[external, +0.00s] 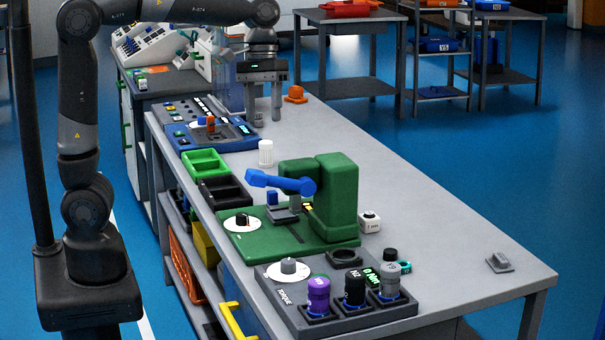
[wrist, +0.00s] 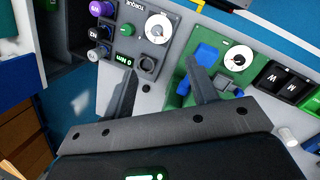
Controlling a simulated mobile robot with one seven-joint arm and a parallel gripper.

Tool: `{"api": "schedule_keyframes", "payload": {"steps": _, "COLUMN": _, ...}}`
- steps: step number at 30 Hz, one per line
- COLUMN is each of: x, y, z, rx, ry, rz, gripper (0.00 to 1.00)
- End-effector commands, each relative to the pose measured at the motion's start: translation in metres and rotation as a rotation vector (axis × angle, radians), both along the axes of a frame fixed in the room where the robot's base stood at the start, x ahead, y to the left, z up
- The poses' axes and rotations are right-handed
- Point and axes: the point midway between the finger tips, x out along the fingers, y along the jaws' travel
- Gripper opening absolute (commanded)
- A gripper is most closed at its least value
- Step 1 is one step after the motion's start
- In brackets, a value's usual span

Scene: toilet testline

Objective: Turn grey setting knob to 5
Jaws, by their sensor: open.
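The grey setting knob (external: 288,266) sits on a white round dial at the back left of the dark grey torque panel (external: 330,318). In the wrist view the grey knob (wrist: 157,30) and its dial are at top centre, beyond my fingertips. The dial's numbers are too small to read. My gripper (external: 263,116) is open and empty, high over the far part of the bench and well away from the knob. In the wrist view my gripper (wrist: 161,66) has its two fingers spread apart.
A green device (external: 335,205) with a blue lever and a black knob on a white dial (external: 242,222) stands behind the panel. Purple, black and grey cylinders (external: 318,296) stand on the panel. A white ribbed cylinder (external: 265,153) stands farther back. The bench's right side is mostly clear.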

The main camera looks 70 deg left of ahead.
Motion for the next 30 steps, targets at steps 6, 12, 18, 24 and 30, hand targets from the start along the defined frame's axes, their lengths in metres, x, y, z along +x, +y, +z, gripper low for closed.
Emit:
{"api": "schedule_keyframes", "payload": {"steps": 6, "x": 0.031, "y": -0.023, "z": -0.011, "rx": -0.003, "ry": 0.128, "rz": 0.082, "gripper": 0.53}}
{"api": "schedule_keyframes", "payload": {"steps": 12, "x": 0.049, "y": -0.040, "z": -0.019, "rx": 0.004, "ry": 0.211, "rz": 0.133, "gripper": 0.53}}
{"api": "schedule_keyframes", "payload": {"steps": 18, "x": 0.058, "y": -0.049, "z": -0.044, "rx": 0.012, "ry": 0.264, "rz": 0.168, "gripper": 0.53}}
{"api": "schedule_keyframes", "payload": {"steps": 24, "x": 0.057, "y": -0.049, "z": -0.113, "rx": 0.014, "ry": 0.264, "rz": 0.166, "gripper": 0.53}}
{"api": "schedule_keyframes", "payload": {"steps": 30, "x": 0.057, "y": -0.049, "z": -0.189, "rx": 0.013, "ry": 0.263, "rz": 0.166, "gripper": 0.53}}
